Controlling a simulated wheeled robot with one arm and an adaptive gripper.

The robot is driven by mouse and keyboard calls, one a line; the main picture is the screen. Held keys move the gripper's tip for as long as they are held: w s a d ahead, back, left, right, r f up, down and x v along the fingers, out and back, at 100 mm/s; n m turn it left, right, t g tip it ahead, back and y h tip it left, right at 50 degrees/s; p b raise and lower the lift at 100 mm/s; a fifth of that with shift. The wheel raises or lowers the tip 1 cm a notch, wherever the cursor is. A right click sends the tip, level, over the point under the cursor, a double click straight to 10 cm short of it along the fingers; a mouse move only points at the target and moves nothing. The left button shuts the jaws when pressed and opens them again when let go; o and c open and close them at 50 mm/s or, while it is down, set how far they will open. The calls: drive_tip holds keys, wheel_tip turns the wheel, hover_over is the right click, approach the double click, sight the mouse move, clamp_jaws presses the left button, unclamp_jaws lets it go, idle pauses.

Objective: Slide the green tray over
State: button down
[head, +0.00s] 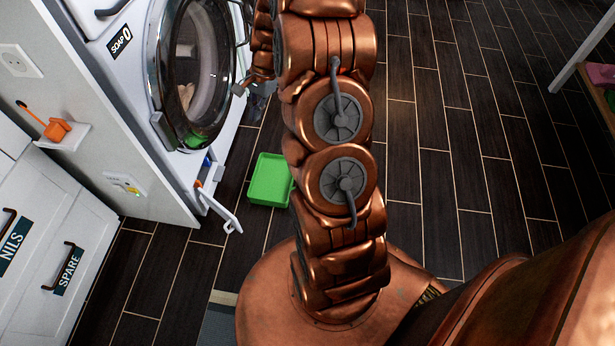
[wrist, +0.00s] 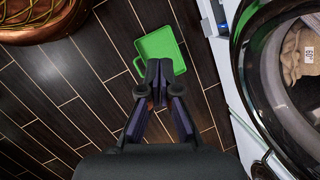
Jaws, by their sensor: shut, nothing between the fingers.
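The green tray (head: 270,180) lies on the dark floor in front of the washing machine, left of my arm in the head view. My arm hides a little of its right edge there. It also shows in the wrist view (wrist: 165,48), just past my fingertips, with a handle loop at its left side. My gripper (wrist: 153,85) is shut and empty, its fingers pointing at the tray's near edge and overlapping it in the picture. I cannot tell whether they touch it. The fingers are not clear in the head view.
The washing machine's round door (head: 195,75) stands at the left, with cloth inside. A small white flap (head: 219,209) hangs open low on its front, near the tray. White drawers (head: 45,225) stand at far left. The floor right of my arm (head: 450,130) is clear.

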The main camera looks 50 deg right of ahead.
drive_tip(key=s+d+f+m+t+b, duration=0.15)
drive_tip(key=d+f+m+b, duration=0.25)
drive_tip(key=d+f, duration=0.7)
drive_tip(key=s+d+f+m+h+b, duration=0.1)
drive_tip(key=s+d+f+m+b, duration=0.3)
drive_tip(key=f, duration=1.2)
drive_tip(key=s+d+f+m+b, duration=0.1)
drive_tip(key=d+f+m+b, duration=0.3)
drive_tip(key=d+f, duration=0.75)
drive_tip(key=shift+n, duration=0.3)
drive_tip(key=b+x, duration=0.1)
drive_tip(key=x, duration=0.3)
drive_tip(key=a+b+x, duration=0.1)
drive_tip(key=b+x, duration=0.1)
drive_tip(key=x, duration=0.2)
drive_tip(key=b+x, duration=0.1)
drive_tip(key=x, duration=0.3)
drive_tip(key=shift+s+a+r+b, duration=0.1)
drive_tip(key=shift+s+a+b, duration=0.2)
drive_tip(key=shift+a+b, duration=0.05)
drive_tip(key=shift+w+a+f+b, duration=0.2)
drive_tip(key=shift+w+a+b, duration=0.45)
drive_tip(key=shift+w+a, duration=0.25)
drive_tip(key=shift+w+a+r, duration=0.1)
drive_tip(key=shift+w+a, duration=0.5)
drive_tip(key=shift+w, duration=0.05)
